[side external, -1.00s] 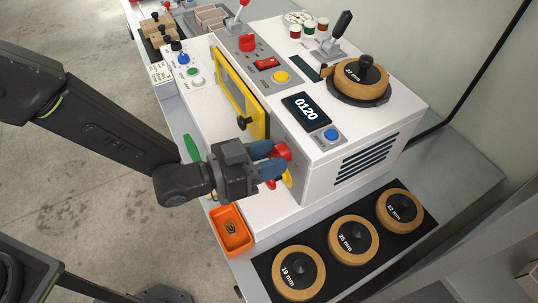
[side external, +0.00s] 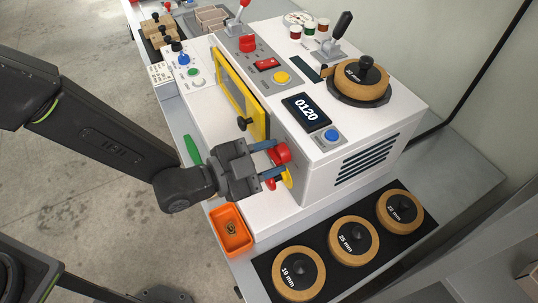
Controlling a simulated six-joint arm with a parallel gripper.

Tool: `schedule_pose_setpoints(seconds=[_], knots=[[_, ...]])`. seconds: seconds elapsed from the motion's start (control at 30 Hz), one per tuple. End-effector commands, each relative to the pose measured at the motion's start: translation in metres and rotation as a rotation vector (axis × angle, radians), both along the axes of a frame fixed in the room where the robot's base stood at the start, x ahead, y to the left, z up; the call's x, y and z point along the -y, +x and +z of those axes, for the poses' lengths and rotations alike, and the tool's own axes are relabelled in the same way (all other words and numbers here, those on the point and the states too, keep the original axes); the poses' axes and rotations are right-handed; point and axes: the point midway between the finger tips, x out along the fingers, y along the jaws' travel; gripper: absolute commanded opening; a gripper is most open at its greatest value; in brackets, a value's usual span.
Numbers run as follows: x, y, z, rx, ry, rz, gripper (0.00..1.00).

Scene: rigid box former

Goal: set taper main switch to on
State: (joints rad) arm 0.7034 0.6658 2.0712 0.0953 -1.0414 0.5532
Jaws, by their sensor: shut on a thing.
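The main switch is a red rotary knob (side external: 282,153) on a yellow backing plate (side external: 288,178), on the white machine's front face below the display. My gripper (side external: 275,165) reaches it from the left. Its two blue-grey fingers lie one above the other and are shut on the red knob. The fingers cover part of the knob, so its exact pointer position cannot be read.
The taper machine (side external: 310,165) has a yellow-framed door (side external: 237,90) left of the switch. A display (side external: 306,111) reads 0120. An orange tray (side external: 231,231) stands below my gripper. Several tan discs sit on a black mat (side external: 329,235) at the front.

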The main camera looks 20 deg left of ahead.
Motion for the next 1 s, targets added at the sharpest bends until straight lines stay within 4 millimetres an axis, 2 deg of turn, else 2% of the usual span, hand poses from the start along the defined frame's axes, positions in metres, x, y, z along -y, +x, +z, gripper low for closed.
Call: schedule_pose_setpoints(seconds=[0.57, 0.6, 0.8, 1.0], knots=[[-0.0011, 0.0017, 0.0006, 0.021, 0.02, 0.005, 0.16], [-0.001, 0.0017, 0.0006, 0.022, 0.019, 0.005, 0.43], [-0.0006, 0.0009, 0.0006, 0.021, 0.019, 0.003, 0.62], [-0.0003, 0.0005, 0.0004, 0.021, 0.019, 0.002, 0.64]])
